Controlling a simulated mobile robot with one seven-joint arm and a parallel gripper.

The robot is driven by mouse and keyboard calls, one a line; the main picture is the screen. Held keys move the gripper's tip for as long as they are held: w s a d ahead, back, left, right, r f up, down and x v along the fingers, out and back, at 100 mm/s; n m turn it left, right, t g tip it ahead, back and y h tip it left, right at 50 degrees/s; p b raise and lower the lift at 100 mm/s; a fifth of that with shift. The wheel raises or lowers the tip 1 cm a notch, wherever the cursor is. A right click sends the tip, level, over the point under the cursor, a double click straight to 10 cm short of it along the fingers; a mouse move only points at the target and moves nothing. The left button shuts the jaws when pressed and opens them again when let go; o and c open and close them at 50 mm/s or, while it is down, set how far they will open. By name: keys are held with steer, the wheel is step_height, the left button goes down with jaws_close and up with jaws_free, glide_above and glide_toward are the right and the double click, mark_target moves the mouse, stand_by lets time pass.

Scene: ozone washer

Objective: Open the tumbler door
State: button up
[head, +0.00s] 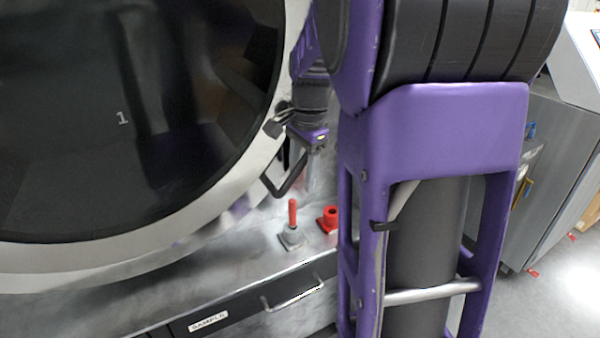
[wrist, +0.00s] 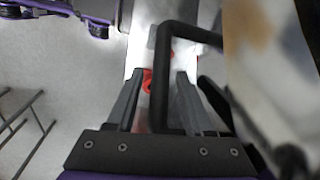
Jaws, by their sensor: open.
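The tumbler door (head: 110,120) is a large round dark pane in a pale metal rim, filling the left of the head view. It looks closed. A black bar handle (head: 286,183) sticks out at its lower right rim. My gripper (head: 301,150) is at this handle, partly hidden by my own arm. In the wrist view, the handle (wrist: 167,85) runs between the two open fingers of my gripper (wrist: 160,76). The fingers stand apart on either side of the bar; whether either touches it I cannot tell.
Below the handle, a red lever (head: 292,213) and a red ring-shaped part (head: 328,219) stand on the metal ledge. A drawer marked SAMPLE (head: 250,309) with a metal pull (head: 293,292) lies lower. A grey cabinet (head: 560,150) stands at right, with open floor in front.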

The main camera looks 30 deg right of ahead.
jaws_close()
stand_by(1.4)
